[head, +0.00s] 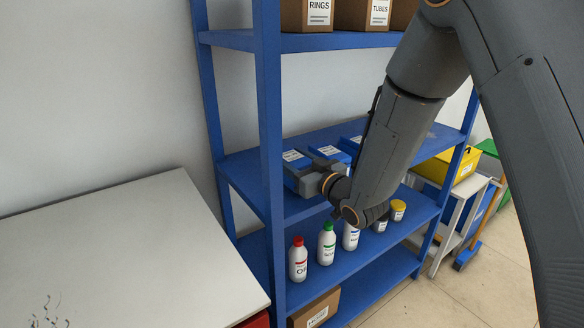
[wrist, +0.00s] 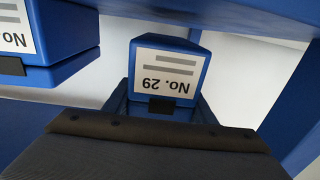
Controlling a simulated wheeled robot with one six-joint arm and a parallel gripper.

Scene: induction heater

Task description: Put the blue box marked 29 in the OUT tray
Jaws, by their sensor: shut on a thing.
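The blue box marked 29 (wrist: 168,68) is in the middle of the wrist view, its white label upside down. In the head view it appears to be the leftmost blue box (head: 293,157) on the middle shelf, partly hidden by my gripper. My gripper (head: 316,180) is at the front of that box and shut on it; the dark gripper body (wrist: 155,140) fills the bottom of the wrist view. The exact contact is hidden. I see no tray marked OUT.
Other blue boxes (head: 329,152) stand close to the right on the same shelf (head: 250,166). A blue shelf post (head: 271,130) is just left of my gripper. Bottles (head: 298,260) and jars stand on the shelf below.

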